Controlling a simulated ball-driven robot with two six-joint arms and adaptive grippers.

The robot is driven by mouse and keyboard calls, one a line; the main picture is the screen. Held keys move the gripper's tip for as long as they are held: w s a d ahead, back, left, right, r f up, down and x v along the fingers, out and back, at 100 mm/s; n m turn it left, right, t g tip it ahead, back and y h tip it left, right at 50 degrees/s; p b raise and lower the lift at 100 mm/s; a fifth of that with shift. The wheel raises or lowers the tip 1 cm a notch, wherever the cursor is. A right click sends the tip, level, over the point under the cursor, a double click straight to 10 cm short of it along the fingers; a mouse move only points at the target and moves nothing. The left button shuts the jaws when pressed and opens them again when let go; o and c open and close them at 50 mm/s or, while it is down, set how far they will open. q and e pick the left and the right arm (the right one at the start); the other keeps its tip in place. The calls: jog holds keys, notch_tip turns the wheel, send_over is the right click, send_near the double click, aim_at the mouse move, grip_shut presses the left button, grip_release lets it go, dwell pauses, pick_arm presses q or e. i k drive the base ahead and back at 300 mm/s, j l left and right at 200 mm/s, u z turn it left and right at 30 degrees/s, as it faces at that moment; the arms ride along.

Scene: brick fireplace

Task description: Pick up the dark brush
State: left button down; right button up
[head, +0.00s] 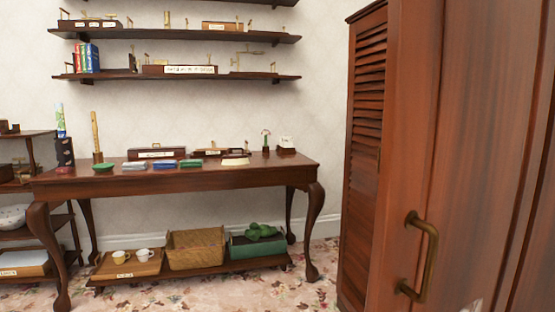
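I cannot pick out a dark brush for certain; the objects on the table and shelves are small at this distance. A dark wooden table (225,178) stands against the back wall with several small items on it. A long dark labelled box (156,153) and a second low dark item (220,152) lie toward its back. A small dark upright object with a red and green top (266,142) stands right of the middle, beside a dark-based item with a white top (286,146). Neither of my grippers shows in the head view.
A tall brown louvred cabinet with a brass handle (428,258) fills the right side, close to me. Dark wall shelves (215,76) hang above the table. A wicker basket (195,250) and cups sit on its low shelf. Some floral carpet in front is clear.

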aim_at(231, 160)
jog(key=u, duration=0.45)
jog(key=i+u, duration=0.1)
jog(key=u, duration=0.35)
jog(key=j+u, duration=0.1)
jog(key=u, duration=0.35)
jog(key=i+u, duration=0.1)
jog(key=u, duration=1.2)
jog(key=i+l+u, duration=0.1)
jog(key=u, duration=0.8)
jog(key=l+u, duration=0.2)
jog(key=l, duration=0.95)
jog(key=l+z, duration=0.25)
jog(key=l, duration=0.2)
jog(key=l+z, duration=0.25)
jog(key=l, duration=0.25)
jog(key=l+z, duration=0.25)
jog(key=l, duration=0.2)
jog(key=i+l+z, duration=0.25)
jog(key=l, duration=0.2)
jog(key=l+z, duration=0.25)
jog(key=l, duration=0.2)
